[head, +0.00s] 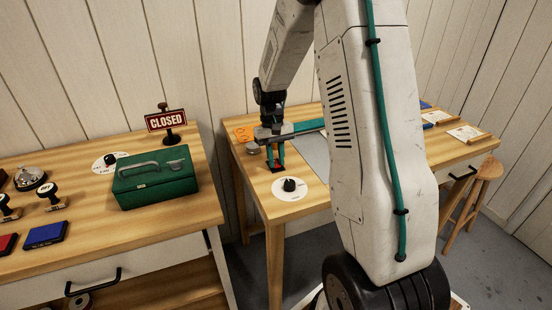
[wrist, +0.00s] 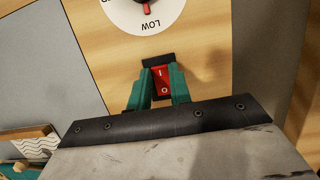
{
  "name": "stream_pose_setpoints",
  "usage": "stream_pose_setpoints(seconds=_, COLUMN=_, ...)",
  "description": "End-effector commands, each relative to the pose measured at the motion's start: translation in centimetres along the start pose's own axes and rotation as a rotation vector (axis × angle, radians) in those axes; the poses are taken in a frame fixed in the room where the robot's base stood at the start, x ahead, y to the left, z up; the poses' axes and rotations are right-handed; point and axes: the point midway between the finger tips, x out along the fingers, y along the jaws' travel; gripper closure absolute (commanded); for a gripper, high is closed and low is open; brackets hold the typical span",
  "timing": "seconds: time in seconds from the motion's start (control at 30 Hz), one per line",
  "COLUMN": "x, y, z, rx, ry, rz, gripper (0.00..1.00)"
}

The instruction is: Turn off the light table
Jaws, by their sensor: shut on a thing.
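A red rocker switch (wrist: 162,84) marked I and O is set in the wooden tabletop, in a black housing. My gripper (wrist: 162,76) has its teal fingers on either side of the switch and is shut on it. In the head view my gripper (head: 276,160) points down at the table near its left end, and it mostly hides the switch. The light table's grey panel (head: 315,157) lies right of the gripper, partly hidden by my arm. A round white dial plate (head: 289,193) with a black knob sits just in front; the wrist view shows its LOW mark.
An orange coil (head: 242,134) lies at the table's back left. The left counter holds a green metal box (head: 155,183), a CLOSED sign (head: 166,121), a bell and stamps. A gap separates counter and table.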

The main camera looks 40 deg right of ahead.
Motion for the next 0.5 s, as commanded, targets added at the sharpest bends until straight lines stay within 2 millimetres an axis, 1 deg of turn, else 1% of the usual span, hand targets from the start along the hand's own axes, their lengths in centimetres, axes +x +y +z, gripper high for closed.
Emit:
stream_pose_setpoints(seconds=0.07, x=-0.03, y=-0.01, z=-0.01, rx=0.0, ry=0.001, rz=0.0, gripper=1.0)
stream_pose_setpoints(seconds=0.1, x=-0.04, y=-0.01, z=-0.02, rx=0.0, ry=0.001, rz=0.0, gripper=0.74)
stream_pose_setpoints(seconds=0.17, x=-0.04, y=-0.01, z=-0.01, rx=0.0, ry=0.002, rz=0.0, gripper=0.58)
stream_pose_setpoints(seconds=0.4, x=-0.04, y=-0.02, z=-0.01, rx=0.0, ry=0.002, rz=0.0, gripper=0.58)
stream_pose_setpoints(seconds=0.5, x=-0.4, y=-0.01, z=-0.03, rx=0.0, ry=0.003, rz=0.0, gripper=0.58)
